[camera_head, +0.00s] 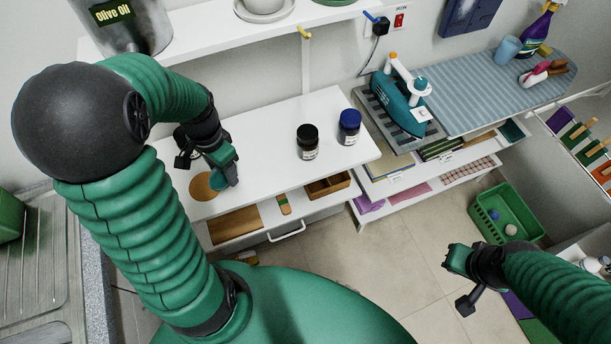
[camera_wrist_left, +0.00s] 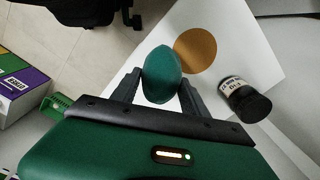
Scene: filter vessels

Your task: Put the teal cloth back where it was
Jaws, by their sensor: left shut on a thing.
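My left gripper (camera_head: 222,176) is shut on a teal, rounded piece (camera_head: 217,181) that I take for the teal cloth. In the left wrist view the piece (camera_wrist_left: 161,76) sits between the two fingers of the left gripper (camera_wrist_left: 161,88) and looks like a smooth oval. It is over the white table beside a round orange-brown disc (camera_head: 203,187); the gap to the surface is hard to judge. My right gripper (camera_head: 462,281) is open and empty, over the floor at right.
A black-lidded jar (camera_head: 307,143) and a blue-lidded jar (camera_head: 349,127) stand on the white table (camera_head: 265,133). Another dark-lidded jar (camera_wrist_left: 246,101) is near the disc. A teal iron (camera_head: 401,102) stands at right, and a green basket (camera_head: 507,214) is on the floor.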

